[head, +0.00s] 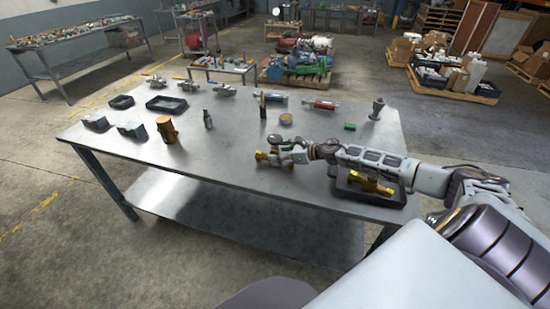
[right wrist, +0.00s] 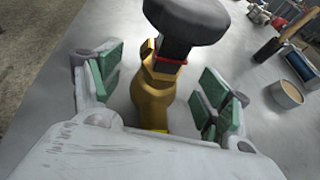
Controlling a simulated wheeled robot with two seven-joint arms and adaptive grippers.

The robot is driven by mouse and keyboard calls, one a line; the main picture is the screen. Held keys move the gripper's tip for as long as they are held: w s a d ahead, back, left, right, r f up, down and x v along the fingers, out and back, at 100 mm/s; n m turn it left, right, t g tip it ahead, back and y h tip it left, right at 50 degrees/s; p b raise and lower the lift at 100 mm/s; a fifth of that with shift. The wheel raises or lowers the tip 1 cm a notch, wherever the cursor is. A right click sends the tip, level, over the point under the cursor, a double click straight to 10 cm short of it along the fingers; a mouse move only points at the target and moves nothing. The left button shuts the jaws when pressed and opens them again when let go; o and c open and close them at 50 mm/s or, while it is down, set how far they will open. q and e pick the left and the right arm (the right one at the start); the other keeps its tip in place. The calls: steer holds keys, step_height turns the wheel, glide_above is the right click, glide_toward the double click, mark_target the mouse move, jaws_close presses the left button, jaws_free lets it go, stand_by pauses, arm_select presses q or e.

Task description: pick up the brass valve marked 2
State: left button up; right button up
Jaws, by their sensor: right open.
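A brass valve (head: 263,157) lies on the steel table (head: 235,175), at my right gripper (head: 280,150). In the right wrist view the brass valve (right wrist: 155,98) has a black handle (right wrist: 187,25) and its body lies between the green-padded fingers of the open right gripper (right wrist: 161,82). I see a gap on both sides, so the fingers are not closed on it. A second brass valve (head: 371,183) lies in a black tray (head: 352,194) under my right forearm. No number is readable on either valve. My left gripper is not in view.
A round tin (head: 286,119) and a green block (head: 350,127) lie behind the gripper. The front-left tabletop is clear.

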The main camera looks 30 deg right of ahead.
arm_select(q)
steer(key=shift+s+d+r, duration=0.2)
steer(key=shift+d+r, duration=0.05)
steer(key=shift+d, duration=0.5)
arm_select(e)
steer(key=shift+x, duration=1.2)
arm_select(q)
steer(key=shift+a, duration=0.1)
arm_select(e)
steer(key=c, duration=1.6)
steer(key=shift+r, duration=0.1)
steer(key=shift+c, duration=0.4)
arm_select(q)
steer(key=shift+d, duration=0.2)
arm_select(e)
steer(key=shift+r, duration=0.1)
